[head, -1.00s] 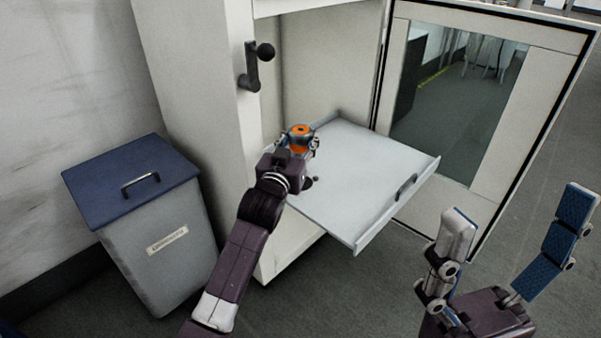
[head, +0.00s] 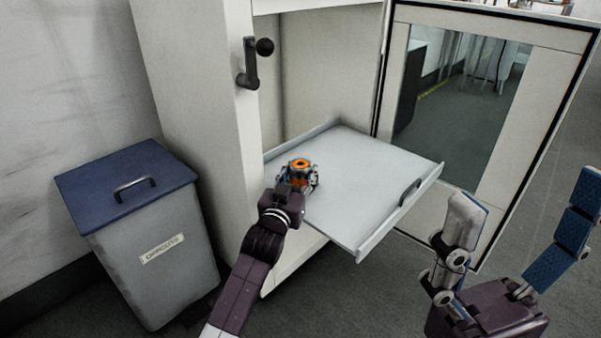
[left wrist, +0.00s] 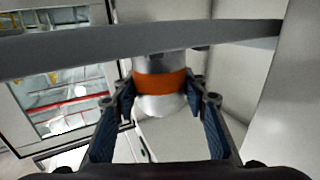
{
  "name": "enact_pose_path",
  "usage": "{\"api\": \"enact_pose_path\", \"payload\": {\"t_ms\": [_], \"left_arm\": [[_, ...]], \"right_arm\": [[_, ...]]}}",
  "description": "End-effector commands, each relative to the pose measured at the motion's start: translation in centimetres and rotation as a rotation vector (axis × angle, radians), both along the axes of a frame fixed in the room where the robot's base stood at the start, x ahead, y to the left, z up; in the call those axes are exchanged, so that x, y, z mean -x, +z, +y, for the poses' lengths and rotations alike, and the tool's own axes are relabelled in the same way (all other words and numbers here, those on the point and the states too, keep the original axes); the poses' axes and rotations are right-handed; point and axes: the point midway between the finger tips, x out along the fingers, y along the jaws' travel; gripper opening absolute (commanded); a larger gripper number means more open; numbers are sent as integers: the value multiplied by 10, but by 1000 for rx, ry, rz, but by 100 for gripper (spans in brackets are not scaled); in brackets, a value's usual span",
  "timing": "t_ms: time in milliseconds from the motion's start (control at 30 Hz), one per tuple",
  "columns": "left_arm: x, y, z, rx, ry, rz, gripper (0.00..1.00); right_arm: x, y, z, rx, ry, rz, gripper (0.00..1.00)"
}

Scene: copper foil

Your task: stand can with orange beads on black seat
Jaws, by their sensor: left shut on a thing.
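The can with orange beads (head: 301,167) is in my left gripper (head: 300,181), over the left part of the pulled-out grey tray. In the left wrist view the can (left wrist: 160,84) is a pale cylinder with a wide orange band, between the two blue-padded fingers. It looks about upright in the head view. I cannot tell whether its bottom touches the tray. The black seat cannot be made out; my gripper and arm cover part of the tray. My right gripper (head: 522,207) is open and empty at the lower right, apart from the tray.
The tray (head: 375,180) slides out of a white cabinet, with a dark handle (head: 410,191) on its front. The glazed door (head: 455,100) stands open at right. A black crank (head: 251,62) is on the cabinet's side. A blue-lidded grey bin (head: 150,250) stands left.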

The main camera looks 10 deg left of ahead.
Motion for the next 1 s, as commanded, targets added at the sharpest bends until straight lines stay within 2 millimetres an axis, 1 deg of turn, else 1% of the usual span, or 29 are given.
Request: {"api": "enact_pose_path", "payload": {"t_ms": [33, 167, 200, 400, 500, 567, 633, 667, 733, 900, 1000], "left_arm": [[0, -1, 0, 0, 0, 1, 42], [0, -1, 0, 0, 0, 1, 56], [0, -1, 0, 0, 0, 1, 57], [0, -1, 0, 0, 0, 1, 57], [0, 3, 0, -1, 0, -1, 57], [4, 2, 1, 0, 0, 1, 57], [12, 2, 2, 0, 0, 2, 57], [16, 3, 3, 0, 0, 2, 57], [28, 4, 5, 1, 0, 2, 57], [62, 4, 12, -1, 0, 4, 57], [80, 3, 16, -1, 1, 4, 57]], "right_arm": [[0, 0, 0, 1, 0, -1, 85], [0, 0, 0, 1, 0, -1, 85], [0, 0, 0, 1, 0, -1, 85], [0, 0, 0, 0, 0, -2, 85], [0, 1, 0, 0, 0, -2, 85], [1, 4, 0, 0, 0, -4, 85], [2, 7, -1, -3, 1, -9, 85], [2, 6, -1, -4, 0, 2, 85], [0, -4, -1, -1, 2, 47, 85], [3, -6, -3, -6, 4, 83, 85], [4, 1, -3, -6, 4, 78, 85]]}}
